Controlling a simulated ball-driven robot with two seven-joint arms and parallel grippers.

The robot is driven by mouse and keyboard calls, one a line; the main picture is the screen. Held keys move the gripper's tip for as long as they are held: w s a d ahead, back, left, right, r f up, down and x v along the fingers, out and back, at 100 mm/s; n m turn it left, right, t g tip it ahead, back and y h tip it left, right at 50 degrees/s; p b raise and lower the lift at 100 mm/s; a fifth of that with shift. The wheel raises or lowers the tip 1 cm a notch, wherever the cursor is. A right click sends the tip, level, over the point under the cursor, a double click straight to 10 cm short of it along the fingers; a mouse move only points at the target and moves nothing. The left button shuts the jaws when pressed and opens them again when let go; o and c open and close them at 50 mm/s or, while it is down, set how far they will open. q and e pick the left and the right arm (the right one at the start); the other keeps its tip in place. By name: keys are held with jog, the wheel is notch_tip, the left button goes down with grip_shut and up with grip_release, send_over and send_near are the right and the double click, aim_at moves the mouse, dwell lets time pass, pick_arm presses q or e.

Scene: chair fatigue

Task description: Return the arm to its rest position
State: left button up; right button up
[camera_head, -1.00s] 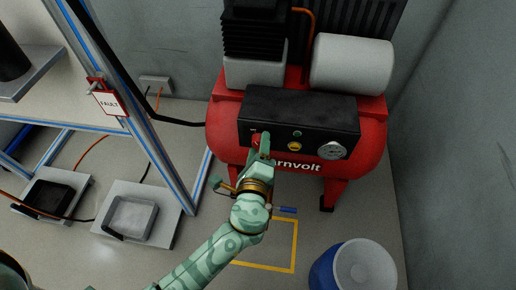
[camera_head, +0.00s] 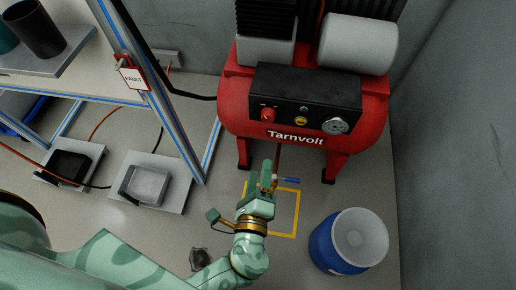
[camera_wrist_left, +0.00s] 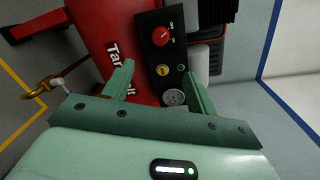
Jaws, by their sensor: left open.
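My left arm comes in from the lower left in the head view, and its green gripper (camera_head: 266,180) is in front of and below the red compressor (camera_head: 235,105). The gripper is apart from the compressor and holds nothing. In the left wrist view its two fingers (camera_wrist_left: 160,88) stand apart. Beyond them are the compressor's black control panel (camera_wrist_left: 160,50), with a red knob (camera_wrist_left: 162,36), a yellow button (camera_wrist_left: 163,70) and a round gauge (camera_wrist_left: 174,97). The right gripper does not show.
A blue drum (camera_head: 325,245) with a pale lid stands at the lower right. A yellow floor outline (camera_head: 297,210) and a blue-handled valve (camera_head: 291,181) are near the gripper. A framed bench with a FAULT tag (camera_head: 132,77) stands left. Two trays, one grey (camera_head: 178,195), lie on the floor.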

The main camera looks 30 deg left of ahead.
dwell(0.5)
